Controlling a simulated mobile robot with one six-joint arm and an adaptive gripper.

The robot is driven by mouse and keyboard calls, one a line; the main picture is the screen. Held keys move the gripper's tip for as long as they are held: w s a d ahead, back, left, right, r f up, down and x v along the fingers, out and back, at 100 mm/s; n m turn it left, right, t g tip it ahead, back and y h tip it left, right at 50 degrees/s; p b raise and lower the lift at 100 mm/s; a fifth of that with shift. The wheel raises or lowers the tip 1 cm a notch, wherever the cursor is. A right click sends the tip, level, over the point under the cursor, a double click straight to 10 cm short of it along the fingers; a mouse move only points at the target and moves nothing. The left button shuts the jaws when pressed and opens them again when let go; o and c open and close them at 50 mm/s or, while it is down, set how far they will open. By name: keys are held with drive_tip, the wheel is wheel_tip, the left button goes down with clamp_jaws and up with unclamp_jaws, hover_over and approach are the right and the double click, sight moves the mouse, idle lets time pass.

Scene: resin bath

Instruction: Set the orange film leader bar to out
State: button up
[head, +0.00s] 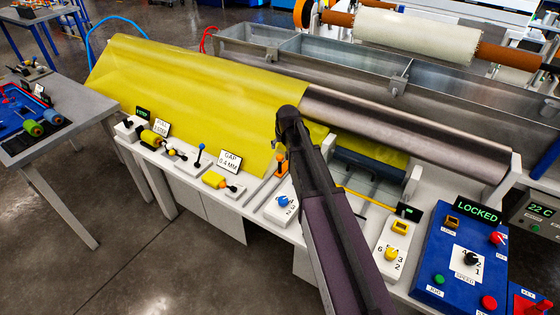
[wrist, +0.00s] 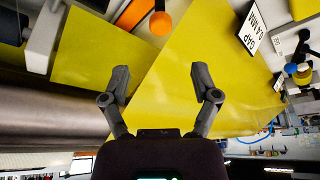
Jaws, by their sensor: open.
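An orange part that looks like the film leader bar (head: 281,167) stands on the near bench edge, just below the yellow film (head: 205,85) in the head view. In the wrist view, an orange bar (wrist: 136,13) and an orange ball (wrist: 161,23) show at the top, beyond my fingertips. I cannot tell its setting. My gripper (wrist: 161,80) is open and empty over the film, apart from the orange part. In the head view my arm's end (head: 289,122) is just above and right of it, and my fingers are hard to make out.
A GAP 0.4 MM sign (head: 230,161) and a blue-knobbed lever (head: 199,155) stand to the left. A steel roller (head: 410,132) lies to the right. A blue panel (head: 462,255) reads LOCKED. Open floor lies in front.

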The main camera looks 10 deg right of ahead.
sight(280, 157)
drive_tip(key=shift+b+x, duration=4.7)
drive_tip(key=shift+x, duration=0.7)
drive_tip(key=shift+s, duration=0.1)
clamp_jaws()
